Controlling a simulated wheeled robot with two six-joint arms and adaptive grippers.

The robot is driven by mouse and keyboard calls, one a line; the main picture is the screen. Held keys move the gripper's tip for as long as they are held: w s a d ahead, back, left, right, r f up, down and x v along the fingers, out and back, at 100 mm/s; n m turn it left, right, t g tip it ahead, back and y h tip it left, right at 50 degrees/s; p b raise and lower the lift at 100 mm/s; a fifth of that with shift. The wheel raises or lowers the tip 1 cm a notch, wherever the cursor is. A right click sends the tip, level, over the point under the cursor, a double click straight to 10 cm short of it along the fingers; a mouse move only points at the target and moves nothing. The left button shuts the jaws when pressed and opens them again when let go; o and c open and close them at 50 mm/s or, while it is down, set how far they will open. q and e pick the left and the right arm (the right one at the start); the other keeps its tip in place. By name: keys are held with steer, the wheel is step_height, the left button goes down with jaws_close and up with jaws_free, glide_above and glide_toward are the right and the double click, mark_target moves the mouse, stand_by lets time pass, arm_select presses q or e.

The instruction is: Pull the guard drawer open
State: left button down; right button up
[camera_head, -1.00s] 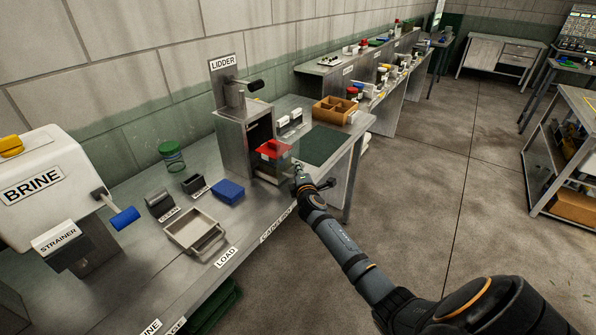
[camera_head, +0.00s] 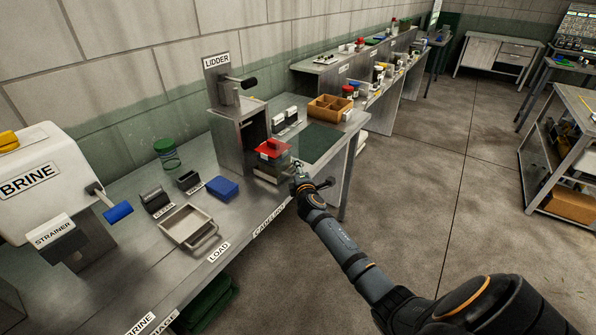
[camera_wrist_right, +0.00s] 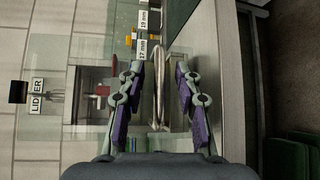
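The lidder (camera_head: 232,140) is a grey metal housing with a black-handled lever, standing on the bench. At its open front is the clear guard drawer (camera_head: 285,163), with a red block (camera_head: 272,149) at it. The red part also shows in the wrist view (camera_wrist_right: 102,91). My right gripper (camera_head: 299,172) is at the front of the guard. In the wrist view my right gripper (camera_wrist_right: 159,70) has its fingers apart, with a pale upright handle bar (camera_wrist_right: 158,95) between them and gaps on both sides. My left gripper is out of view.
The floor (camera_head: 440,190) right of the bench is clear.

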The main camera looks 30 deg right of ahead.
steer(key=v, duration=1.2)
steer(key=shift+f, duration=0.1)
steer(key=s+f+m+g+y, duration=0.15)
steer(key=s+f, duration=0.35)
steer(key=f, duration=0.7)
steer(key=s+a+f+m+g+y, duration=0.1)
steer(key=s+f+m+g, duration=0.3)
steer(key=f, duration=0.8)
steer(key=s+f+m+g+y, duration=0.1)
steer(key=s+f+g, duration=0.1)
steer(key=s+f, duration=0.65)
steer(key=s+a+f+m+g+y, duration=0.1)
steer(key=s+a+f+m+g, duration=0.2)
steer(key=s+f, duration=0.7)
steer(key=s+a+f+m+g+y, duration=0.1)
steer(key=s+a+f+m+g, duration=0.2)
steer(key=s+f, duration=0.8)
steer(key=s+a+m, duration=0.2)
steer(key=s, duration=0.6)
steer(key=shift+s+a, duration=0.15)
steer(key=shift+s, duration=0.1)
